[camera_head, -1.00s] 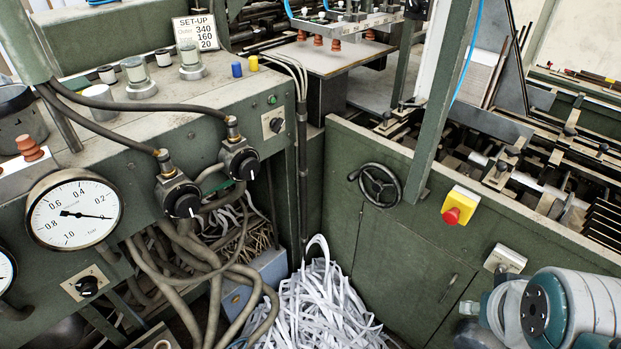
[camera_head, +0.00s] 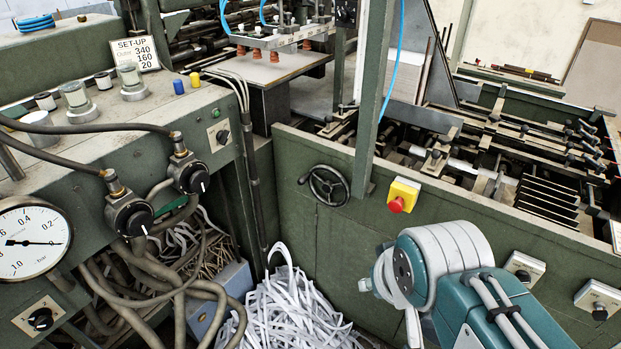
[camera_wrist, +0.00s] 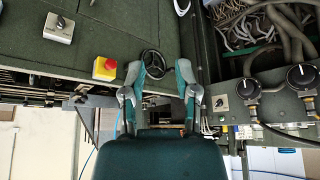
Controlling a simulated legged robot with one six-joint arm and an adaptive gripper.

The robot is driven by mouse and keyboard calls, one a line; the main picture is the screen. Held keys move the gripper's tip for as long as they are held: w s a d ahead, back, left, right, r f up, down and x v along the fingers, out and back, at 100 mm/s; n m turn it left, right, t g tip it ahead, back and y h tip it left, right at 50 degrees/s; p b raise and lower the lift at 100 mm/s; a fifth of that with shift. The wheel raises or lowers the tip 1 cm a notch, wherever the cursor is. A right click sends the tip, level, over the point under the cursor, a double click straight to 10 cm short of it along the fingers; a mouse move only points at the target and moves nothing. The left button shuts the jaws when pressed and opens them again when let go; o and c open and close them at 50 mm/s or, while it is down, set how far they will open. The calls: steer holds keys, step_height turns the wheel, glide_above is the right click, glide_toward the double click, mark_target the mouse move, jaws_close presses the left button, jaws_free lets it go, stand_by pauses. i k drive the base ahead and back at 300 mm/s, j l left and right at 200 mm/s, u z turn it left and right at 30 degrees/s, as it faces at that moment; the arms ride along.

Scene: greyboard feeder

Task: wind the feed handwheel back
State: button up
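The feed handwheel (camera_head: 328,186) is a small black spoked wheel on the upper part of the green side panel, left of the upright post. In the wrist view, which is upside down, the handwheel (camera_wrist: 153,64) appears between and beyond my gripper's fingertips. My gripper (camera_wrist: 159,67) is open, with its two teal and grey fingers spread apart and nothing between them. It looks apart from the wheel, though the exact distance is hard to judge. In the head view my arm is at the lower right and hides most of the gripper.
A red emergency button on a yellow box (camera_head: 403,195) sits right of the wheel. A green post (camera_head: 373,100) rises between them. Paper strips (camera_head: 290,310) heap below the panel. Hoses and black valve knobs (camera_head: 130,217) crowd the left. Control switches (camera_head: 524,268) are at the right.

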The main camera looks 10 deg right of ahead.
mark_target(327, 186)
steer(key=i+j, duration=0.1)
steer(key=i, duration=0.85)
